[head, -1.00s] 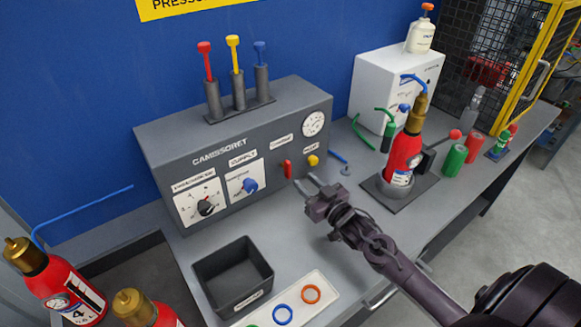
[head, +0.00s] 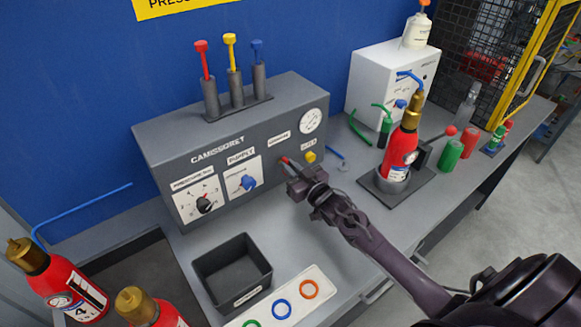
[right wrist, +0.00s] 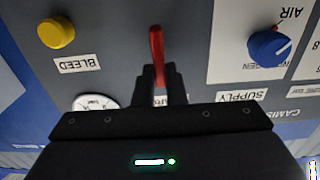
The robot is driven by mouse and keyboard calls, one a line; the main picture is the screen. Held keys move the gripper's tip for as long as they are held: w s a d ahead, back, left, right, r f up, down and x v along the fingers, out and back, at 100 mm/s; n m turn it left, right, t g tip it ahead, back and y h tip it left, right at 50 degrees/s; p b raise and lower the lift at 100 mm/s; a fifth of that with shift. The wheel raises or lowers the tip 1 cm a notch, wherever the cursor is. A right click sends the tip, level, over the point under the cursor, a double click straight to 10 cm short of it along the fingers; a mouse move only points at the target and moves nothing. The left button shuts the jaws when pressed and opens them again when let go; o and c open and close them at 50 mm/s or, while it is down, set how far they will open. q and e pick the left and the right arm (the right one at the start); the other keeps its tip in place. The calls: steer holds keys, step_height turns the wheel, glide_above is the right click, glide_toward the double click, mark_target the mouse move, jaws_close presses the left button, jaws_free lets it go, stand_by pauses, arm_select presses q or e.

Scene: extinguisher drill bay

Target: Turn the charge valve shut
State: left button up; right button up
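The charge valve is a small red lever (head: 284,160) on the front of the grey panel. In the right wrist view the red lever (right wrist: 156,43) stands lengthwise, its end sticking out past my fingers. My right gripper (head: 289,170) is at the panel front, and its fingers (right wrist: 159,75) lie close on both sides of the lever with little or no gap. The lever's base and most of its label are hidden behind the fingers. My left gripper does not show.
A yellow bleed knob (head: 310,157) sits right of the lever, and a blue supply knob (head: 247,182) sits left of it. A gauge (head: 311,120) is above. A red extinguisher (head: 399,152) stands in a holder on the right. A black bin (head: 232,272) is in front.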

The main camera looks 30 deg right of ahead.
jaws_close()
steer(key=shift+m, duration=0.3)
steer(key=shift+w+d+f+m+p, duration=0.2)
steer(key=shift+m+p, duration=0.45)
steer(key=shift+m, duration=2.2)
steer(key=shift+s+d+f+m+p, duration=0.15)
steer(key=shift+d+f+m+p, duration=0.4)
steer(key=shift+m, duration=2.35)
steer(key=shift+w+d+f+m+p, duration=0.1)
steer(key=shift+m+p, duration=0.7)
steer(key=shift+m, duration=2.05)
steer(key=o, duration=0.5)
jaws_free()
steer(key=shift+o, duration=0.2)
